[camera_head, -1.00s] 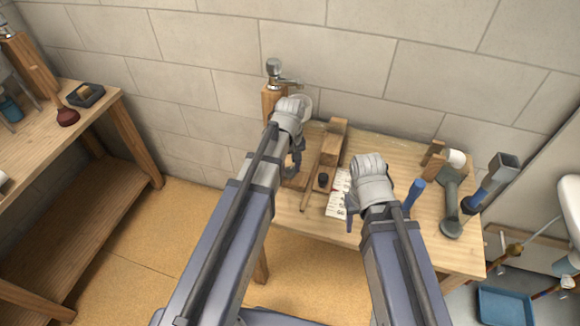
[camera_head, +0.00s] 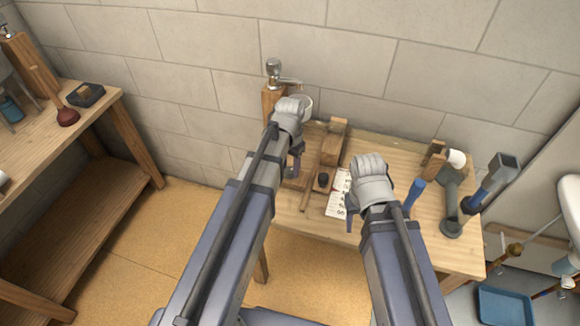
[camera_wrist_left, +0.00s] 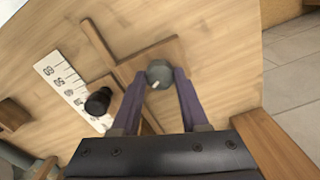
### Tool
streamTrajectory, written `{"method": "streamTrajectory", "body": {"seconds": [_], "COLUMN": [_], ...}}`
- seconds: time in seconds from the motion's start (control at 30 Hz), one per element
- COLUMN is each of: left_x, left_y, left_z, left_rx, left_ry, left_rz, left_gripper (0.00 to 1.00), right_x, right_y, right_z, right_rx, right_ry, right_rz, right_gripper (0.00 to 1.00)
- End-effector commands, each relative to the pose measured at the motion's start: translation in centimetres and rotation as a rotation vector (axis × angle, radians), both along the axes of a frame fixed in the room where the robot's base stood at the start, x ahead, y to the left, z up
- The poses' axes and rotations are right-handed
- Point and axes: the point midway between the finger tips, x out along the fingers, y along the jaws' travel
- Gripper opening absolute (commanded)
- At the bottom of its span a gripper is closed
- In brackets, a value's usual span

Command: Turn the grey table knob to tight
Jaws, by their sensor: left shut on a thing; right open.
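The grey knob (camera_wrist_left: 159,73) shows in the left wrist view, round with a small pale mark on its lower edge. It sits on a square wooden plate (camera_wrist_left: 128,68) on the table. My left gripper (camera_wrist_left: 158,78) is shut on the knob, with one finger on each side of it. In the head view my left gripper (camera_head: 295,158) is over the left part of the table, and its own wrist hides the knob. My right gripper (camera_head: 352,215) is open and empty over the table's front middle, beside the white paper.
A black knob (camera_wrist_left: 98,101) stands near a white printed sheet (camera_wrist_left: 66,88). A wooden post with a metal tap (camera_head: 274,72) stands at the back left. A grey wrench-like tool (camera_head: 450,205) and a blue-handled tool (camera_head: 490,185) are at the right.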

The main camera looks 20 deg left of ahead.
Motion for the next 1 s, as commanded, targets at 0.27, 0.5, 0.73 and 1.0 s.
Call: {"method": "streamTrajectory", "body": {"seconds": [0.27, 0.5, 0.73, 1.0], "left_x": [-0.02, -0.03, -0.03, -0.03], "left_y": [0.00, 0.00, 0.00, 0.00], "left_z": [-0.01, -0.01, -0.01, -0.01], "left_rx": [0.000, 0.000, 0.000, 0.000], "left_ry": [0.001, 0.001, 0.001, 0.001], "left_rz": [-0.228, -0.367, -0.439, -0.465], "left_gripper": [0.00, 0.00, 0.00, 0.00], "right_x": [0.00, 0.00, 0.00, 0.00], "right_y": [0.00, 0.00, 0.00, 0.00], "right_z": [-0.01, -0.01, -0.01, -0.01], "right_rx": [0.000, 0.000, 0.000, 0.000], "right_ry": [0.000, 0.000, 0.000, 0.000], "right_rz": [0.000, 0.000, 0.000, 0.000], "right_gripper": [0.50, 0.50, 0.50, 0.50]}}
